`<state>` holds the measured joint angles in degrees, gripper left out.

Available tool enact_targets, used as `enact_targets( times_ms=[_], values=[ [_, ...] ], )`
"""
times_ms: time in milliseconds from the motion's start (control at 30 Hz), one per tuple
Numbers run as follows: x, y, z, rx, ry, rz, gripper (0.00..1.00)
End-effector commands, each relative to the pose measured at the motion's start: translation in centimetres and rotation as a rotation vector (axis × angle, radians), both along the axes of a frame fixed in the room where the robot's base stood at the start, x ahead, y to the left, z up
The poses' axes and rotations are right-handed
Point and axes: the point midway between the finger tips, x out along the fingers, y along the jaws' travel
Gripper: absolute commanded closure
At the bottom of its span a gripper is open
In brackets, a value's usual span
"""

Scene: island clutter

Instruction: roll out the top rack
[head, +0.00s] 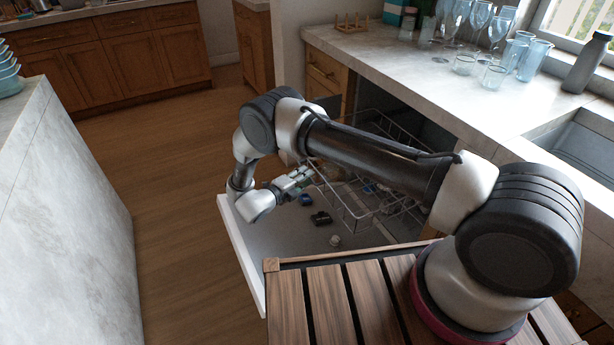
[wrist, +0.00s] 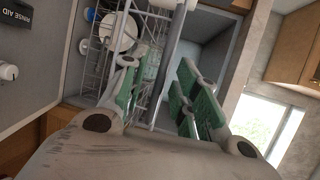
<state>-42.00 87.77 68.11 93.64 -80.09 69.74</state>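The top rack (head: 350,205) is a wire basket in the open dishwasher under the counter. It stands partly out over the lowered door (head: 250,262). My gripper (head: 312,174) is at the rack's front left, partly hidden by its own links. In the wrist view my gripper (wrist: 160,88) has its two green-padded fingers spread wide apart. A grey rail of the rack (wrist: 171,65) runs between them, and I see a gap on both sides. Whether a finger touches the wire cannot be told. My arm hides part of the rack in the head view.
Dishes such as a white bowl (wrist: 119,31) sit in the wire racks. Small dark fittings (head: 321,218) show on the door's inner face. Glasses (head: 494,76) and a grey bottle (head: 587,62) stand on the counter (head: 420,62). A marble island (head: 65,190) is at left; the floor between is clear.

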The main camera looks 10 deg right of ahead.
Motion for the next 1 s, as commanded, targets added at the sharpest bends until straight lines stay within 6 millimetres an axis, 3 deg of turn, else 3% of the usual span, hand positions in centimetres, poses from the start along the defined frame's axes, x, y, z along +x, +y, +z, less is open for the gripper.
enact_targets(
  times_ms=[200,400,1000],
  values=[
    [-3.4,3.8,0.9,0.000,0.001,0.004,0.69],
    [-5.7,6.2,1.4,0.000,0.001,0.002,0.69],
    [-6.5,7.0,1.6,0.001,0.002,-0.001,0.69]
  ],
)
